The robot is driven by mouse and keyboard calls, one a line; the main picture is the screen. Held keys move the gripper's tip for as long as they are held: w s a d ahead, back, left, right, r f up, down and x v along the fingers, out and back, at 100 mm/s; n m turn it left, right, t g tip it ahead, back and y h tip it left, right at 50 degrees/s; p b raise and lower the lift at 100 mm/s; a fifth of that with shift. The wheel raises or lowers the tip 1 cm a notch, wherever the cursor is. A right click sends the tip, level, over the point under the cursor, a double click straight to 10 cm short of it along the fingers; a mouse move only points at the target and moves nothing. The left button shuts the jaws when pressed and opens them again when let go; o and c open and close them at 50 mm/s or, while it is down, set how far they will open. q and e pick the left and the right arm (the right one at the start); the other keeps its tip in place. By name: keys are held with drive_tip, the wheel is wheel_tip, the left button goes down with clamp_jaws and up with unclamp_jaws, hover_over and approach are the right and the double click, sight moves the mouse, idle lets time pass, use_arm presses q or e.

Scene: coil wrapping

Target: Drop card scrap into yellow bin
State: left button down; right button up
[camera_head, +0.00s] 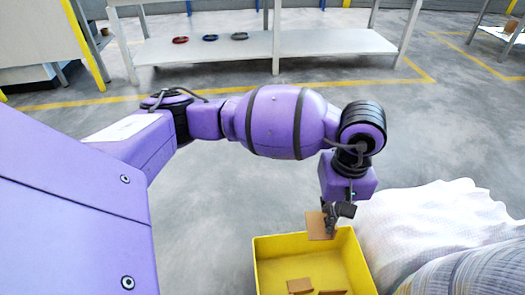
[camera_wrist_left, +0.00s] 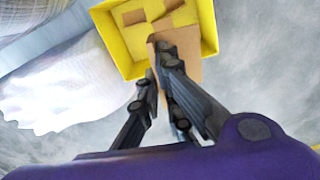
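A flat brown card scrap (camera_head: 318,227) is held in my left gripper (camera_head: 338,212), above the far edge of the yellow bin (camera_head: 275,256). In the left wrist view the scrap (camera_wrist_left: 188,42) sits at the fingertips (camera_wrist_left: 160,62), with the yellow bin (camera_wrist_left: 112,38) beyond it. One finger hides part of the scrap. The bin is open at the top. Other small brown card pieces (camera_head: 299,286) lie inside on its floor, and they also show in the wrist view (camera_wrist_left: 134,17). My right gripper is not in view.
A large coil with a loose white wrap (camera_head: 430,222) lies close to the right of the bin. A grey shelf table (camera_head: 200,50) with red, blue and dark rings (camera_head: 210,38) stands at the back. The grey floor left of the bin is clear.

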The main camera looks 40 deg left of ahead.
use_arm(q)
wheel_tip(320, 180, down, 25)
drive_tip(key=w+a+n+b, duration=0.1)
drive_tip(key=w+n+b, duration=0.1)
drive_tip(key=n+b, duration=0.6)
drive_tip(key=shift+w+a+r+n, duration=0.2)
drive_tip(key=shift+a+n, duration=0.2)
drive_tip(key=shift+n, duration=0.4)
drive_tip(key=c, duration=2.4)
unclamp_jaws()
drive_tip(key=o, duration=0.5)
drive_tip(key=shift+o, duration=0.2)
drive_tip(key=shift+r, duration=0.1)
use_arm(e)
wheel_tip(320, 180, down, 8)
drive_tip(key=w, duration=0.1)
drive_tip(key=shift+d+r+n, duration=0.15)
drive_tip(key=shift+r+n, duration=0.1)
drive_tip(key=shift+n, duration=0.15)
use_arm(q)
wheel_tip(320, 180, up, 12)
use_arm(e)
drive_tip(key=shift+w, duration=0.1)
